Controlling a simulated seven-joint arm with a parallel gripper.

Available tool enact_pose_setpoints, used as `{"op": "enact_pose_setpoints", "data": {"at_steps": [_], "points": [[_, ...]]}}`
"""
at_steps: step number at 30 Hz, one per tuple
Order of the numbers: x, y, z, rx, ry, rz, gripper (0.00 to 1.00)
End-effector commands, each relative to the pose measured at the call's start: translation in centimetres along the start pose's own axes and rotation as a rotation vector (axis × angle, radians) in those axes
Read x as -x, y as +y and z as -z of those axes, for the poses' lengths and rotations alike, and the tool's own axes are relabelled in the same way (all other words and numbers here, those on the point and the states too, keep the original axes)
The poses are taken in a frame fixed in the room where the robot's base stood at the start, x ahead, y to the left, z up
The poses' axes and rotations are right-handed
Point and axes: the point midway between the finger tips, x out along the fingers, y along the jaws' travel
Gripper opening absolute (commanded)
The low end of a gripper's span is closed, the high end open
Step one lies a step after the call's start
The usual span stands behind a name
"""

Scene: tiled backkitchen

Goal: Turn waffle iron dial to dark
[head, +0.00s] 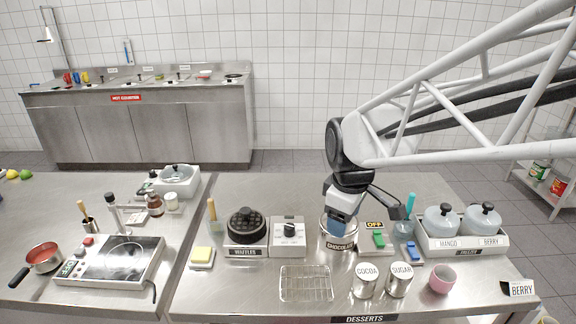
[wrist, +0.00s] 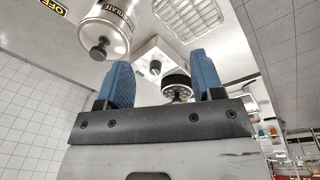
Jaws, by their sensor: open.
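The waffle iron (head: 246,222) is round and black on a light base labelled WAFFLES, on the steel counter. Beside it on the right stands a white control box with a dark dial (head: 290,229); its markings are too small to read. My gripper (head: 338,222) is right of the dial, above the chocolate canister, and apart from the dial. In the wrist view my gripper (wrist: 162,75) is open and empty, with two blue fingers. The dial (wrist: 155,68) shows between and beyond them, with the black waffle iron (wrist: 176,86) also there.
The chocolate canister (head: 338,246) stands close to the dial box on its right. A wire rack (head: 306,283) lies in front of it. Cocoa (head: 365,281) and sugar (head: 399,280) tins and a pink cup (head: 442,279) stand front right. A butter dish (head: 202,257) is at left.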

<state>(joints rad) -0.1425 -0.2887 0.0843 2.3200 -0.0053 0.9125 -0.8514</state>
Motion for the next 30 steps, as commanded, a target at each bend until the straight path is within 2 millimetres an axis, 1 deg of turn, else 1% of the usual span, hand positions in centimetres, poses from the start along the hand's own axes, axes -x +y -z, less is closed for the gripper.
{"op": "enact_pose_setpoints", "data": {"at_steps": [1,9,15,21,25,30], "points": [[-0.5,0.5,1.0,0.051,-0.005,0.008,0.61],[-2.9,2.5,6.0,0.359,-0.019,0.042,0.61],[-5.1,3.7,9.9,0.586,-0.024,0.069,0.61],[-7.4,4.5,13.5,0.798,-0.026,0.096,0.61],[-8.4,4.8,15.1,0.895,-0.024,0.107,0.61],[-9.2,5.0,16.1,0.958,-0.023,0.115,0.61]]}}
